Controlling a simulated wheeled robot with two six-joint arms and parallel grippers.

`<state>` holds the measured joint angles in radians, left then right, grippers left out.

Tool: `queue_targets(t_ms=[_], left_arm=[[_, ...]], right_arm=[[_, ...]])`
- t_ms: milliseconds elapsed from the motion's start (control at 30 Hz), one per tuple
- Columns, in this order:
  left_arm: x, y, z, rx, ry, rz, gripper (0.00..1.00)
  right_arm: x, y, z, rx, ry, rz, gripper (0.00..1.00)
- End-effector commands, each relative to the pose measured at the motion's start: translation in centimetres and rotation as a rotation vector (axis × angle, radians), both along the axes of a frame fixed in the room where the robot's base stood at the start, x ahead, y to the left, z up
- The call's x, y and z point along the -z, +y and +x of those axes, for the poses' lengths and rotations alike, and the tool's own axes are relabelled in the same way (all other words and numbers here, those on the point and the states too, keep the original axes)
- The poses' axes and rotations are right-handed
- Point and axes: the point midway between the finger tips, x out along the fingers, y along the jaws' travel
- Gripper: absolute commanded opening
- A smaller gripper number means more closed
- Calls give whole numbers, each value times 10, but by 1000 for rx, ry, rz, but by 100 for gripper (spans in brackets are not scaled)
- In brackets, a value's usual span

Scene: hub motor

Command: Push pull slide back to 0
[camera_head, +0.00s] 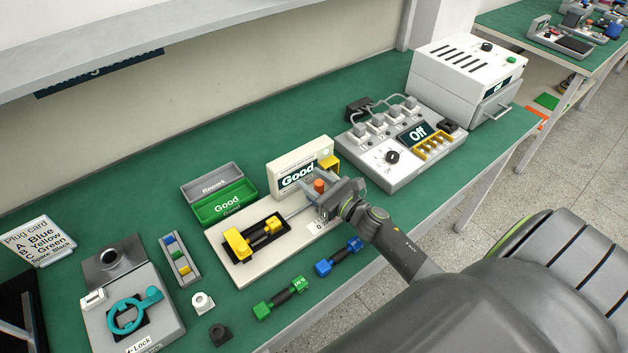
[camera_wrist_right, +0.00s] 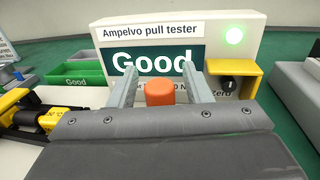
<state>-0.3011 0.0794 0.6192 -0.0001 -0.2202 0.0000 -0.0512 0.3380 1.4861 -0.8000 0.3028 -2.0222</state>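The pull tester (camera_head: 290,160) is a white box on a pale base plate (camera_head: 240,272), with "Good" on its display. Its green lamp (camera_wrist_right: 234,36) is lit in the right wrist view. The slide has an orange knob (camera_head: 319,185), which also shows in the right wrist view (camera_wrist_right: 160,93). My right gripper (camera_head: 318,194) is at the knob, with one finger on each side. In the wrist view the fingers stand open with gaps beside the knob (camera_wrist_right: 161,88). A yellow and black connector (camera_head: 255,235) lies in the fixture at the left. My left gripper is out of view.
Green (camera_head: 223,202) and grey bins stand left of the tester. Green (camera_head: 281,298) and blue (camera_head: 339,257) connectors lie in front of the base plate. A switch panel reading "Off" (camera_head: 375,175) stands to the right. A teal-handled fixture (camera_head: 130,315) is at the left.

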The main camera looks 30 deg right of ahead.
Motion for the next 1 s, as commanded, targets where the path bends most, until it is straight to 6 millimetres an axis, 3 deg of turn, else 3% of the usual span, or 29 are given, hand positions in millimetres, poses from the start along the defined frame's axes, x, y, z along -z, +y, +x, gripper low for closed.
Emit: queue_targets(t_ms=[33,333,567,833,1000], left_arm=[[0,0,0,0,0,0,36],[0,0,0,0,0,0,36],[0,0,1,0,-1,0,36],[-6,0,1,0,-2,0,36],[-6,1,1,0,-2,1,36]], right_arm=[[0,0,0,0,0,0,38],[0,0,0,0,0,0,0],[0,2,-1,0,0,1,0],[-1,43,-4,0,0,4,0],[0,55,-5,-1,0,1,0]])
